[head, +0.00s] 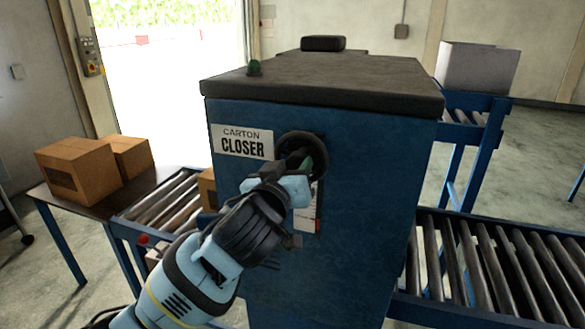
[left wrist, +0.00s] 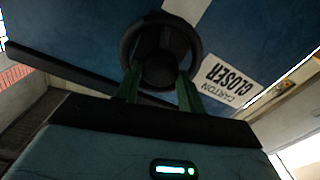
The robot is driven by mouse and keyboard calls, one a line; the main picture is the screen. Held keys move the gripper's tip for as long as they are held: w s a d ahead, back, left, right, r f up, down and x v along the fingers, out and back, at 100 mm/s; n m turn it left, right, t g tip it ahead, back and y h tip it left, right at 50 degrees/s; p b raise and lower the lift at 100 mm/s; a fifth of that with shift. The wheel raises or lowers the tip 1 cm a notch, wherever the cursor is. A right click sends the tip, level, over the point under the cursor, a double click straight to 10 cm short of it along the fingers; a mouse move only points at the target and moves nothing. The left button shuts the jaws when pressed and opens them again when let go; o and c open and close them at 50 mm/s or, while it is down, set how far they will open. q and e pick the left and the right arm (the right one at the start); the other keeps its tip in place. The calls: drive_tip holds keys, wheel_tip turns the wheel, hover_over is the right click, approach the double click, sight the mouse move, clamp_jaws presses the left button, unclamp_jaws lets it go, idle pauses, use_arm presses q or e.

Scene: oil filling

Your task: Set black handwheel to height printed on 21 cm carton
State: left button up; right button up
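The black handwheel (head: 322,150) is on the front of the blue carton closer, right of the "CARTON CLOSER" sign (head: 243,142). My left gripper (head: 301,167) is at the wheel. In the left wrist view, its green fingers (left wrist: 160,84) lie on either side of the dark hub of the handwheel (left wrist: 197,45) and appear to close on it. A white scale strip with red marks (head: 304,218) is below the wheel, partly hidden by my gripper. Brown cartons (head: 78,172) stand on the left table; no printed height is readable. My right gripper is out of view.
Roller conveyors run at left (head: 165,200) and right (head: 490,265). Another brown carton (head: 207,188) is at the machine's left side. A pale box (head: 478,68) sits on the back-right conveyor.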

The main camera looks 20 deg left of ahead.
use_arm(q)
drive_tip(key=shift+c, duration=1.3)
drive_tip(key=shift+m, duration=0.3)
drive_tip(key=m, duration=0.7)
drive_tip(key=shift+d, duration=0.1)
drive_tip(key=m, duration=0.3)
drive_tip(key=shift+m, duration=0.3)
drive_tip(key=shift+d+f+m, duration=0.1)
drive_tip(key=shift+m, duration=2.1)
